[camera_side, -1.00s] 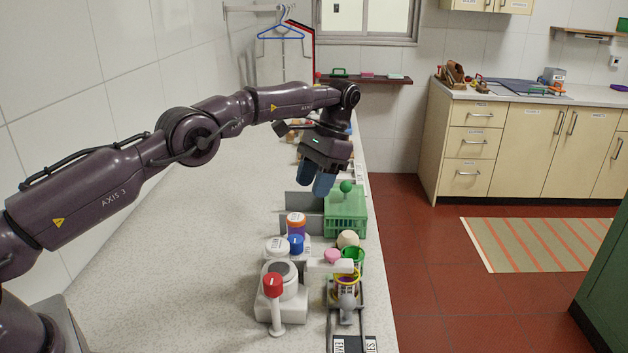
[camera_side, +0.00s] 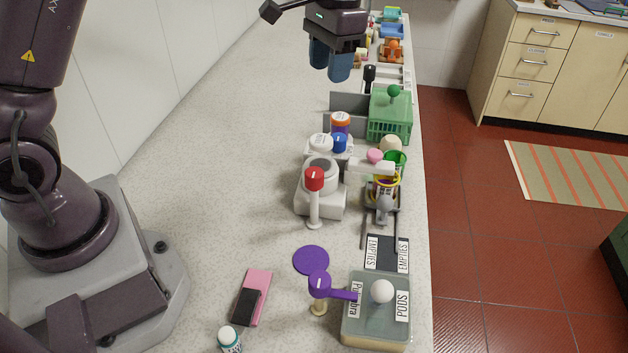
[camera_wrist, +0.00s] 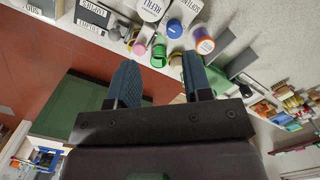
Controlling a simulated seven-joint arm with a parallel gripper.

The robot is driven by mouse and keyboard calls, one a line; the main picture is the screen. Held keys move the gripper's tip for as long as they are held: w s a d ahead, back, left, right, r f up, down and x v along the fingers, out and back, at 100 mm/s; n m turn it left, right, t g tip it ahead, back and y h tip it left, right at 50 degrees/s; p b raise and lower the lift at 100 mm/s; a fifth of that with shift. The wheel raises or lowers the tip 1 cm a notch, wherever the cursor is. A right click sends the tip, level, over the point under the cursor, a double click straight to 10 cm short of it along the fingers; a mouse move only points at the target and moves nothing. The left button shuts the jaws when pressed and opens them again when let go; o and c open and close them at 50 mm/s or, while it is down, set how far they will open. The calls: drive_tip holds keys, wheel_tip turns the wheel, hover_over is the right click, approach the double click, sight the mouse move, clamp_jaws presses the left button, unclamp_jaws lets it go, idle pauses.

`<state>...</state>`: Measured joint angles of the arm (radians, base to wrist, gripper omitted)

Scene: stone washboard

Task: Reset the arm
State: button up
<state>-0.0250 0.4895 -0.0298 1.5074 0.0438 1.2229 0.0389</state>
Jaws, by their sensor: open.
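My gripper (camera_side: 330,62) hangs in the air over the far half of the stone counter (camera_side: 220,150), left of the green crate. Its two blue fingers point down. In the wrist view my gripper (camera_wrist: 160,85) has its fingers apart with nothing between them. The arm's upper part runs out of the top of the side view. Nothing is touching the fingers.
Below stand a green crate (camera_side: 388,118), a white machine with a red knob (camera_side: 314,180) and several jars. Nearer are a PODS box (camera_side: 375,330), a purple disc (camera_side: 311,260) and a pink pad (camera_side: 258,285). The counter's left side is bare.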

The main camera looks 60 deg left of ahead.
drive_tip(key=s+r+t, duration=0.3)
drive_tip(key=s+r, duration=0.1)
drive_tip(key=s, duration=0.8)
drive_tip(key=s+r+t, duration=0.3)
drive_tip(key=s+r, duration=0.1)
drive_tip(key=s, duration=0.8)
drive_tip(key=shift+d+n+t, duration=0.3)
